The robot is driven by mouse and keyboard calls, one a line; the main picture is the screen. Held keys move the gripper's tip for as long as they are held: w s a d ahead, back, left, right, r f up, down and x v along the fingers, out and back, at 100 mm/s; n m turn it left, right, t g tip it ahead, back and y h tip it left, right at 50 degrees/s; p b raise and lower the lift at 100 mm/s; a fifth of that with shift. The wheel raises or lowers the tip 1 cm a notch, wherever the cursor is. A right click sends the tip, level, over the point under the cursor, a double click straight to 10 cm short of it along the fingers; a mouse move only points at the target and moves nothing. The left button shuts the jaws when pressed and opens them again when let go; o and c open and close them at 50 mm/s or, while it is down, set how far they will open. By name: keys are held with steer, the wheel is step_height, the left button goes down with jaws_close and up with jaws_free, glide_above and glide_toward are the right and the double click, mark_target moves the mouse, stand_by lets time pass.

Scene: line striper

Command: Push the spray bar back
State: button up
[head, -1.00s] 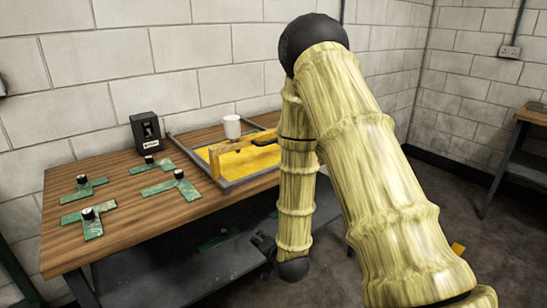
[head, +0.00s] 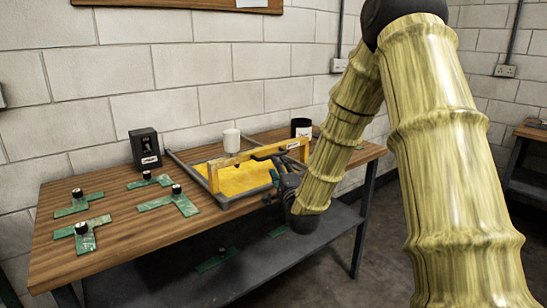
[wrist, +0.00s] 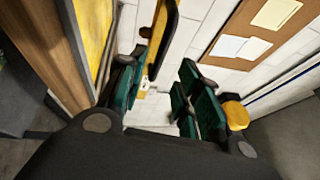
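The spray bar (head: 240,160) is a yellow bar with upright ends. It spans the grey-rimmed tray (head: 231,200) with a yellow bed on the wooden bench. A dark handle-like part (head: 268,152) is near its right half. My gripper (head: 272,170) is at the front right of the tray, close to the bar; the arm partly hides it. In the wrist view, my gripper (wrist: 160,92) has its green-padded fingers wide apart. The yellow bar (wrist: 158,38) with a dark strip shows beyond the left finger. I cannot tell whether they touch.
Several green T-shaped pieces with black knobs (head: 154,180) lie on the left of the bench. A black box (head: 145,148), a white cylinder (head: 231,140) and a black container (head: 301,127) stand at the back. A lower shelf (head: 240,262) is beneath.

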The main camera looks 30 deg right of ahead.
mark_target(267, 152)
steer(key=x, duration=0.7)
steer(key=shift+w+d+p, duration=0.1)
steer(key=shift+w+p, duration=0.1)
steer(key=shift+p, duration=0.15)
jaws_close()
